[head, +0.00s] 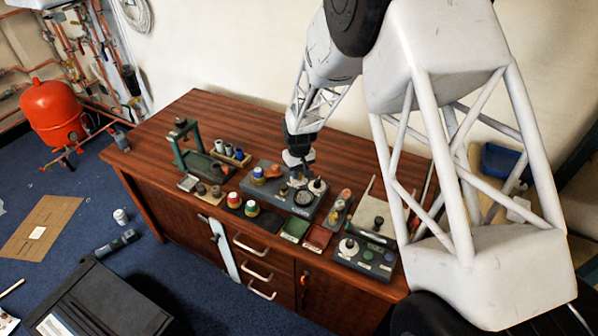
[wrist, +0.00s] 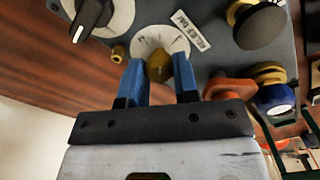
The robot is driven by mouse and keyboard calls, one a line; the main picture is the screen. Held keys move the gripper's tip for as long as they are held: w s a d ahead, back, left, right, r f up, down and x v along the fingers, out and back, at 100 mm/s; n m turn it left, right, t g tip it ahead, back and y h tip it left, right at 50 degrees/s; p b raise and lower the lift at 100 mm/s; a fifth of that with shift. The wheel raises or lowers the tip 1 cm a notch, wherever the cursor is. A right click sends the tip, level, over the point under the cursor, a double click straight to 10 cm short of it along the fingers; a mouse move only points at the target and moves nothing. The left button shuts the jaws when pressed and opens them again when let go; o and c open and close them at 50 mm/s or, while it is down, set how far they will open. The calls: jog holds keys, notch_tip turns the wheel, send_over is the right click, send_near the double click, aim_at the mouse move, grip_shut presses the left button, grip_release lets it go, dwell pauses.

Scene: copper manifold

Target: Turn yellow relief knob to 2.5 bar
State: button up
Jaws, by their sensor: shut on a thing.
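The yellow relief knob (wrist: 159,68) sits on a white dial (wrist: 150,42) with the figures 1 and 2 showing, beside a relief bar label (wrist: 191,30). My gripper (wrist: 159,64) has its blue fingers on either side of the knob and is shut on it. The knob's pointer and exact setting cannot be read. In the head view my gripper (head: 297,158) reaches down to the grey manifold block (head: 270,203) on the bench; the knob cannot be made out there.
A black pointer knob (wrist: 92,18), a dark round knob (wrist: 261,26), an orange part (wrist: 230,88) and a blue-capped part (wrist: 275,98) stand close around the dial. The wooden bench (head: 165,110) also holds a green frame (head: 187,147) and several small trays. The bench's back left is clear.

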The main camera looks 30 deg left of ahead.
dwell(0.4)
jog(key=o, duration=0.9)
jog(key=shift+o, duration=0.2)
jog(key=shift+r, duration=0.2)
jog(key=shift+r, duration=3.75)
